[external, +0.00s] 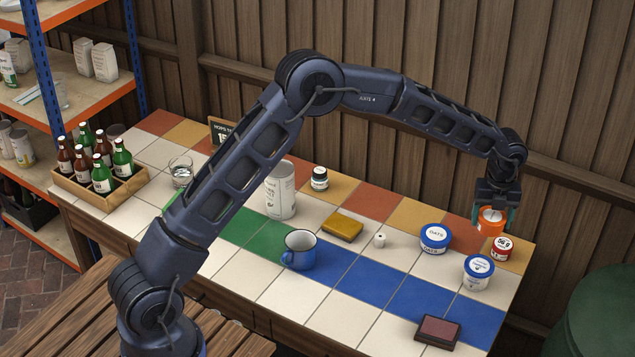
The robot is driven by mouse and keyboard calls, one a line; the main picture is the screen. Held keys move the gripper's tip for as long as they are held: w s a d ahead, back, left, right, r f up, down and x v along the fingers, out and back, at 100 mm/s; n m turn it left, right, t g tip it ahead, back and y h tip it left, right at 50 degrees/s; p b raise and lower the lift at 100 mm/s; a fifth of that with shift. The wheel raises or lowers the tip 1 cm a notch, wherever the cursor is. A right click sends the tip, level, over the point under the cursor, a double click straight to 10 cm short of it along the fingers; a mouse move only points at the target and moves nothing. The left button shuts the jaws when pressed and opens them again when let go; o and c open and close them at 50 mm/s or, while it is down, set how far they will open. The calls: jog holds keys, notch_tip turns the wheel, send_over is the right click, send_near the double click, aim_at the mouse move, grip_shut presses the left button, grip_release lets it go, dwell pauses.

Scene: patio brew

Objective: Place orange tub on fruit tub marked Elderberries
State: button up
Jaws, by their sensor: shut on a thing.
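The orange tub (490,225) is between the fingers of my gripper (492,212) at the far right end of the tiled table. My gripper points down and is shut on it. I cannot tell whether the tub touches the table. A white tub with a blue lid (478,271) stands in front of it, slightly left; its label is too small to read. Another blue-lidded white tub (435,238), whose lid seems to read OATS, stands to the left. I cannot make out the word Elderberries on any tub.
A bottle crate (99,187) stands at the left end.

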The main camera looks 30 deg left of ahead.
aim_at(480, 265)
notch_tip(480, 265, down, 13)
dwell(0.6)
jog(key=shift+f, duration=0.1)
jog(key=o, duration=1)
